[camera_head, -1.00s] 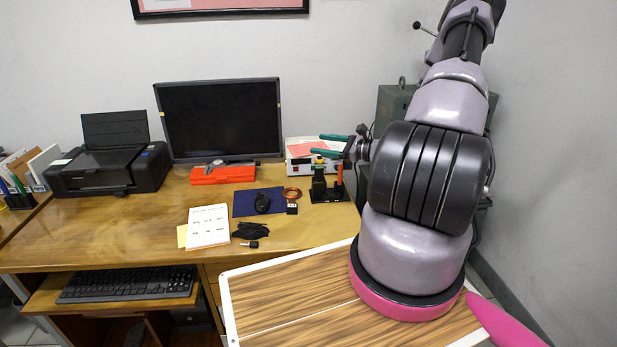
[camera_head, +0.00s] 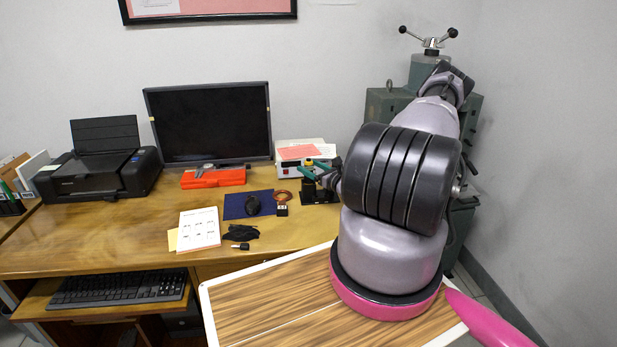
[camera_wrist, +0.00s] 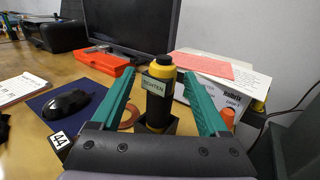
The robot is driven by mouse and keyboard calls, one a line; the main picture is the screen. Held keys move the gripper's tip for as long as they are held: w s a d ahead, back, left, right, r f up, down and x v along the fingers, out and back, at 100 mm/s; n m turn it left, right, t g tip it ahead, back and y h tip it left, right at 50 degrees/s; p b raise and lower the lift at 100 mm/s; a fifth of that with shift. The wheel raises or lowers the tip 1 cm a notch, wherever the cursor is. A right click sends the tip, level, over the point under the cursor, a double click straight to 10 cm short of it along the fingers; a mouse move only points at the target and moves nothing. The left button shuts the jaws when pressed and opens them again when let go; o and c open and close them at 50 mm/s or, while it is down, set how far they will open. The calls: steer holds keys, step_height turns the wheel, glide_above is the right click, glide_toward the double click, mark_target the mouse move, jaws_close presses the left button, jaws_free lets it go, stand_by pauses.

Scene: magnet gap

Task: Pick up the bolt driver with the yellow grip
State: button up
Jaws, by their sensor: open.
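The bolt driver with the yellow grip (camera_wrist: 160,68) stands upright in the wrist view, with a black top, a yellow band and a black lower part labelled "TIGHTEN". It sits in a black stand (camera_head: 322,197) on the desk. In the head view only a bit of its yellow (camera_head: 308,161) shows beside my fingers. My gripper (camera_wrist: 159,76) is open, its green fingers to the left and right of the driver in the wrist view. My gripper's fingers also show in the head view (camera_head: 320,169).
An orange-handled tool (camera_wrist: 228,115) is partly hidden behind my right finger. A white box with a pink paper (camera_head: 300,152) stands behind the stand. A mouse (camera_head: 253,205) on a blue mat, a copper ring (camera_head: 283,197) and a red case (camera_head: 212,177) lie to the left.

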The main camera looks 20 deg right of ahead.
steer(key=x, duration=0.4)
steer(key=shift+w+f, duration=0.2)
steer(key=shift+w, duration=0.1)
steer(key=shift+c, duration=0.3)
jaws_close()
steer(key=shift+r, duration=0.1)
step_height(320, 180, up, 10)
stand_by(0.4)
